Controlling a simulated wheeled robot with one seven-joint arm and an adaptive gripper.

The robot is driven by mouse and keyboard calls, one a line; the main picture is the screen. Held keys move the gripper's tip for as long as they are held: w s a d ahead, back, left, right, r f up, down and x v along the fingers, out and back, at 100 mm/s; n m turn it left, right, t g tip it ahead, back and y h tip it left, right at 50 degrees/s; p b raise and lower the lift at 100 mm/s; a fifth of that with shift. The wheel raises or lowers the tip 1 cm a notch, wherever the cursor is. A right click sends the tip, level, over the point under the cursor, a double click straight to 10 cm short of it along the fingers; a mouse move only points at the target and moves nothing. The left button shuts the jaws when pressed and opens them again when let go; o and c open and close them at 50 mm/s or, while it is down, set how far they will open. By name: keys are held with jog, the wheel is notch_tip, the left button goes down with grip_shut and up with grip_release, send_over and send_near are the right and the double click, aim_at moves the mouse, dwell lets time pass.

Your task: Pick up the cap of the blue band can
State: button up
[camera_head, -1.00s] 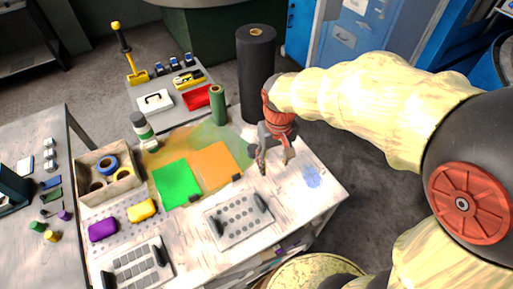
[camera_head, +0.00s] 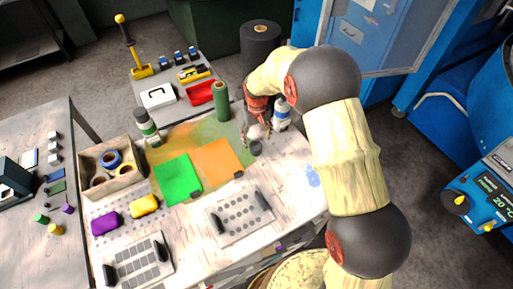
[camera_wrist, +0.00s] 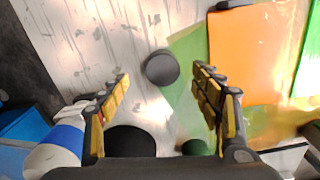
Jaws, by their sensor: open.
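The white can with a blue band (camera_head: 281,112) stands at the table's back right, beside my gripper; its banded side also shows at the lower left of the wrist view (camera_wrist: 68,137). A round black cap (camera_head: 256,148) lies on the table in front of the can, near the orange sheet; it also shows in the wrist view (camera_wrist: 162,67). My gripper (camera_head: 254,137) is open, pointing down just behind the cap. In the wrist view the cap is beyond the fingertips (camera_wrist: 165,80), between their lines and apart from both. My arm partly hides the can's surroundings.
An orange sheet (camera_head: 217,158) and a green sheet (camera_head: 178,179) lie left of the cap. A green roll (camera_head: 222,103) and a tall black roll (camera_head: 260,50) stand behind. A perforated plate with handles (camera_head: 240,215) lies in front. The table right of the cap is mostly bare.

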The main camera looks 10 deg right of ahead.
aim_at(255, 145)
jog(key=f, duration=0.4)
jog(key=f+b, duration=0.1)
jog(key=f, duration=0.1)
jog(key=shift+w+a, duration=0.25)
jog(key=shift+a, duration=0.05)
jog(key=shift+c, duration=1)
jog(key=c, duration=0.6)
